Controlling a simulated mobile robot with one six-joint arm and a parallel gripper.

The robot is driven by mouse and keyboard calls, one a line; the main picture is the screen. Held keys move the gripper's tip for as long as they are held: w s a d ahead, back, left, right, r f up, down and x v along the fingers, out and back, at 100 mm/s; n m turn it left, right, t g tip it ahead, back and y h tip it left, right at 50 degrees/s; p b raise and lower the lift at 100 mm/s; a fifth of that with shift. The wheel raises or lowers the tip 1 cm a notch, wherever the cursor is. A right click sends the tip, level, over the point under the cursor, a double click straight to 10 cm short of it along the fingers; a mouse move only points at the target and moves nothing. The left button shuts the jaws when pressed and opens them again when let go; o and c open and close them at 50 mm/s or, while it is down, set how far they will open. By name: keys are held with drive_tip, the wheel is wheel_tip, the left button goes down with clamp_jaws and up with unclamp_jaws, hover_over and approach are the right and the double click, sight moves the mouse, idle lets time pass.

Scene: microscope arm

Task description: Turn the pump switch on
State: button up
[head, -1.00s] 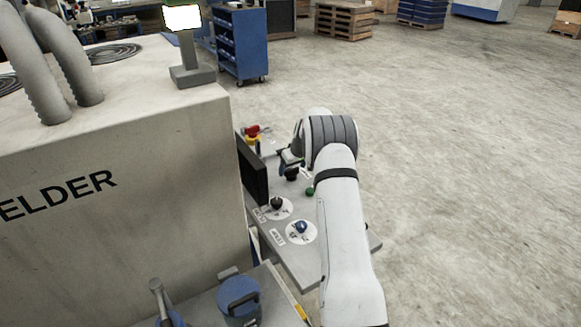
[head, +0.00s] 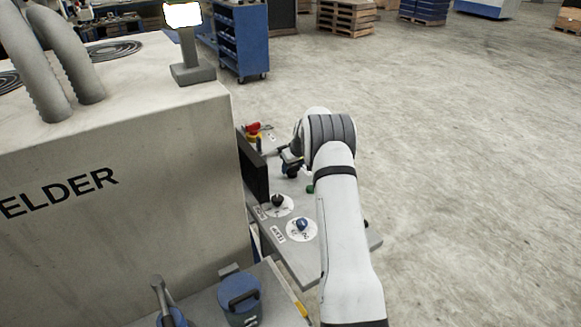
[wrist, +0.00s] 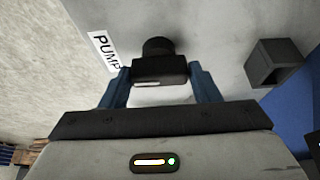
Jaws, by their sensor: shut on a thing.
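The pump switch (wrist: 158,48) is a black knob with a bar-shaped handle on the grey panel. A white label (wrist: 104,50) reading "PUMP" lies just left of it in the wrist view. My gripper (wrist: 160,72) has its two blue fingers on either side of the handle and is shut on it. A short pale mark shows on the handle's near face. In the head view my gripper (head: 291,166) is at the panel beyond the other knobs, and my arm partly hides the switch.
The panel (head: 287,248) also carries a black knob (head: 278,200), a blue knob (head: 302,224), a partly hidden green button (head: 310,189) and a red-and-yellow control (head: 253,130). A dark upright screen (head: 254,172) stands close left. A square socket (wrist: 274,62) is right of the switch.

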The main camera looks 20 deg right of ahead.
drive_tip(key=shift+a+f, duration=0.1)
drive_tip(key=shift+a, duration=0.05)
drive_tip(key=shift+m+b, duration=0.3)
drive_tip(key=shift+b, duration=0.1)
drive_tip(key=m+b, duration=0.1)
drive_tip(key=m, duration=0.1)
drive_tip(key=m+h+b, duration=0.1)
drive_tip(key=b, duration=0.1)
drive_tip(key=shift+f+m+h, duration=0.15)
drive_tip(key=shift+m+h, duration=0.15)
drive_tip(key=shift+m, duration=0.1)
drive_tip(key=m+h+b, duration=0.1)
drive_tip(key=m+b, duration=0.1)
drive_tip(key=b, duration=0.1)
drive_tip(key=m+g+h+b, duration=0.1)
drive_tip(key=m+b, duration=0.2)
drive_tip(key=shift+w+a, duration=0.1)
drive_tip(key=shift+a, duration=0.05)
drive_tip(key=m+g+h+b, duration=0.1)
drive_tip(key=m, duration=0.3)
drive_tip(key=shift+w+b, duration=0.1)
drive_tip(key=shift+b, duration=0.2)
drive_tip(key=m, duration=0.1)
drive_tip(key=m+g, duration=0.1)
drive_tip(key=m, duration=0.1)
drive_tip(key=shift+r+h, duration=0.2)
drive_tip(key=shift+h, duration=0.1)
drive_tip(key=shift+m+g+p, duration=0.35)
drive_tip(key=shift+m+g, duration=0.05)
drive_tip(key=shift+m, duration=0.4)
